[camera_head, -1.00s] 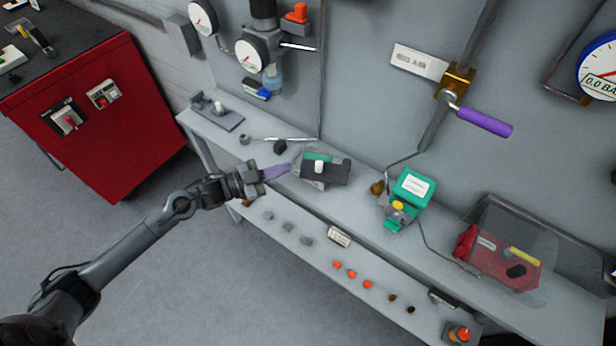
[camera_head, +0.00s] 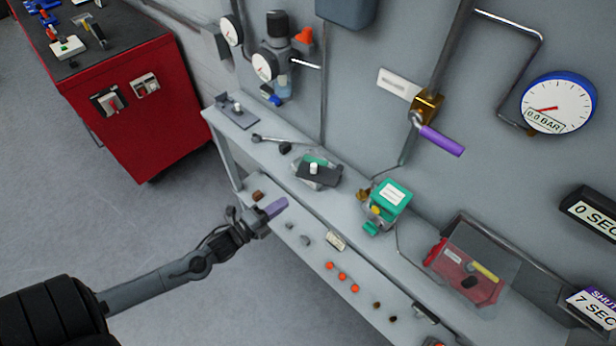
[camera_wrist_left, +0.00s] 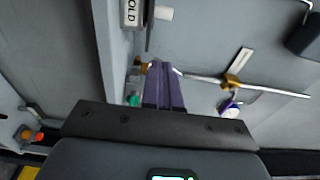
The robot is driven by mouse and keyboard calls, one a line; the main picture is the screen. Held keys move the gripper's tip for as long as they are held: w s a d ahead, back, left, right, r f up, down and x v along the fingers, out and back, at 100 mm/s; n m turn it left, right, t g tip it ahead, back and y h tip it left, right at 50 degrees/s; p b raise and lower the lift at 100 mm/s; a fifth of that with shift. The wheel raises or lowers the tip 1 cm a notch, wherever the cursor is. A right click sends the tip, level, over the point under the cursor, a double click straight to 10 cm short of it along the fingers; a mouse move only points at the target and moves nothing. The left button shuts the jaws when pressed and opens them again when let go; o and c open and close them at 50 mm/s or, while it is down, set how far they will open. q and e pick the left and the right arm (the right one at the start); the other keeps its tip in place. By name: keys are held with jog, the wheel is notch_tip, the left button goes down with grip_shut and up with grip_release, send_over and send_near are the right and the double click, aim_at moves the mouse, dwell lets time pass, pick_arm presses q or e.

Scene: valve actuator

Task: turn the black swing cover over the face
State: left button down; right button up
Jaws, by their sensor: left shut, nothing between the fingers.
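The black swing cover (camera_head: 320,175) is a flat dark plate with a white knob (camera_head: 313,168) standing up through or on it. It lies over much of a small grey unit on the bench, and a green patch (camera_head: 312,159) shows at its back edge. How much of the face is covered, I cannot tell. My left gripper (camera_head: 281,206) has purple fingers, pressed together and empty. It is in front of the bench, apart from the cover, to its lower left. In the left wrist view the shut fingers (camera_wrist_left: 164,85) point at the bench and wall. My right gripper is not in view.
The grey bench (camera_head: 345,205) also carries a green-topped box (camera_head: 389,196) and a red box (camera_head: 465,275). A wrench (camera_head: 285,138) lies behind the cover. A purple-handled valve (camera_head: 440,140) is on the wall. Open floor lies front left.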

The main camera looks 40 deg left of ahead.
pick_arm(q)
send_near(321, 168)
jog(key=d+r, duration=0.2)
jog(key=d, duration=0.2)
jog(key=shift+w+a, duration=0.85)
jog(key=shift+w, duration=0.05)
jog(key=shift+w+a+f, duration=0.1)
jog(key=shift+w+a, duration=0.25)
jog(key=shift+w, duration=0.1)
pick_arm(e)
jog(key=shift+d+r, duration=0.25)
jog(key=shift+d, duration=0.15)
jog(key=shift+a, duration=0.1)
pick_arm(q)
jog(key=shift+a, duration=0.1)
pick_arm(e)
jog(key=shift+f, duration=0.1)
